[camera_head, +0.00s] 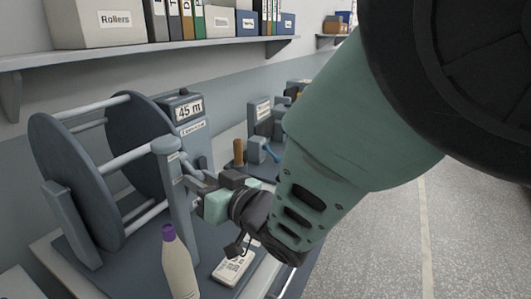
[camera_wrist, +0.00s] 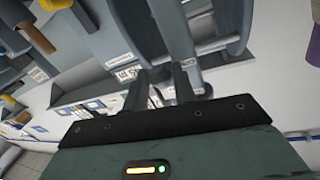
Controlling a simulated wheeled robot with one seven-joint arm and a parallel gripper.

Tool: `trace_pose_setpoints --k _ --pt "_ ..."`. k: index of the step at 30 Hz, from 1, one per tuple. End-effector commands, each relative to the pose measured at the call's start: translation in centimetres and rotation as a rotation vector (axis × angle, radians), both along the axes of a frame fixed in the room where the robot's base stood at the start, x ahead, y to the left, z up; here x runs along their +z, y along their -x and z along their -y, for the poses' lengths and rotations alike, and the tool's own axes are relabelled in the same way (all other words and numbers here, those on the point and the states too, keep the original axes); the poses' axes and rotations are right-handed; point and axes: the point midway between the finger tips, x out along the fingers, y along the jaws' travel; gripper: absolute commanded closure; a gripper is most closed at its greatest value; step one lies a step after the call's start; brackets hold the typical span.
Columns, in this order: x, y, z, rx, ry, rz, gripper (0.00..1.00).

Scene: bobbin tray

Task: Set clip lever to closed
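My gripper (camera_head: 193,183) is at the upper part of a grey-blue upright post (camera_head: 178,200) in front of the reel winder (camera_head: 75,190). In the wrist view my gripper (camera_wrist: 160,75) has its two dark fingers apart, pointing at the post (camera_wrist: 173,30). Small grey parts show between and beyond the fingertips; whether they touch is unclear. I cannot make out the clip lever for certain, as grey parts near the fingers blend together. A small blue lever (camera_head: 271,152) shows on a separate device behind my gripper.
A cream bottle with a purple cap (camera_head: 179,266) stands close in front of the post. A white calculator-like device (camera_head: 233,267) lies below my gripper. A wooden handle (camera_head: 238,152) stands behind it. A shelf (camera_head: 150,50) with boxes and binders runs above.

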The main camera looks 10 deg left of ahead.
Motion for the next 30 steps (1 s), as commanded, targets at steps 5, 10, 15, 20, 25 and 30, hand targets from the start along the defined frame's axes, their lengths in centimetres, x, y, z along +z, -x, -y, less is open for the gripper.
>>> trace_pose_setpoints --k 5,10,15,20,25,30 --pt "0.3 0.0 0.1 0.0 0.01 -0.004 0.96" --pt "0.9 0.0 0.3 -0.001 0.057 -0.025 0.96" --pt "1.9 0.1 0.5 -0.001 0.155 -0.065 0.96" --pt "3.0 0.2 0.8 -0.001 0.282 -0.117 0.96" --pt "4.0 0.2 0.9 -0.001 0.432 -0.179 0.96" --pt "5.0 0.3 0.8 0.001 0.581 -0.241 0.96"
